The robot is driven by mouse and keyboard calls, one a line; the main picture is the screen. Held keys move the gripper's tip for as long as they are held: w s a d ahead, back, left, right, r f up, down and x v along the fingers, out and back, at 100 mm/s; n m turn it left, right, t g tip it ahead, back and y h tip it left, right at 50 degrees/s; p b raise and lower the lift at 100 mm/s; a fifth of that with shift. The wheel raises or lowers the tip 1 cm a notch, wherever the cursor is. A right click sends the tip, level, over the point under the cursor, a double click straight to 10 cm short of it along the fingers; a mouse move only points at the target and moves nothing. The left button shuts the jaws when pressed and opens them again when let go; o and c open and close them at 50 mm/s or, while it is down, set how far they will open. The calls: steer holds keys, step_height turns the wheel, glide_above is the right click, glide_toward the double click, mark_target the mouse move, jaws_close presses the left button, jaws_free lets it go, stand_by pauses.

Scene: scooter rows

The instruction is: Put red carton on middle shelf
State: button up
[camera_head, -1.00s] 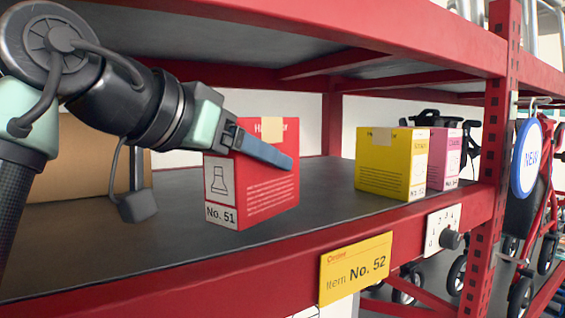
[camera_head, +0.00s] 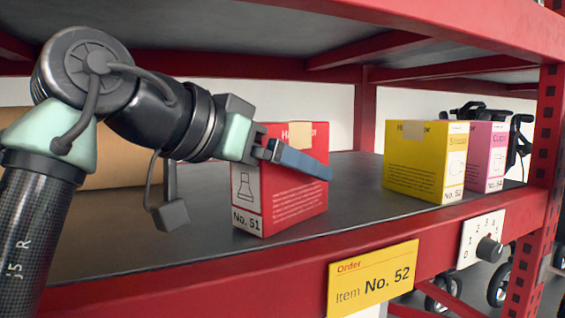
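The red carton (camera_head: 275,195), marked No. 51, is upright on the dark shelf (camera_head: 345,200), towards its front edge. My gripper (camera_head: 300,160) is at the carton's upper part, with one blue-grey finger lying across its front face. The other finger is hidden, so I cannot tell whether the gripper is closed on the carton or only around it. The carton's base appears to rest on the shelf.
A yellow carton (camera_head: 412,160), No. 52, and a pink carton (camera_head: 488,150) stand to the right. A brown box (camera_head: 120,165) is behind my arm. A red beam with an order sign (camera_head: 372,280) and a dial (camera_head: 488,248) edges the shelf. A red upright (camera_head: 546,130) stands at right.

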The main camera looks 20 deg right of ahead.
steer(key=shift+s+a+r, duration=0.15)
steer(key=shift+s+a, duration=0.1)
steer(key=shift+a, duration=0.05)
steer(key=shift+a+r, duration=0.2)
steer(key=shift+r, duration=0.05)
steer(key=shift+a+f, duration=0.1)
steer(key=shift+a, duration=0.25)
steer(key=b+v, duration=0.3)
steer(key=v, duration=0.3)
steer(key=shift+s+r, duration=0.2)
steer(key=shift+r, duration=0.05)
steer(key=shift+a, duration=0.2)
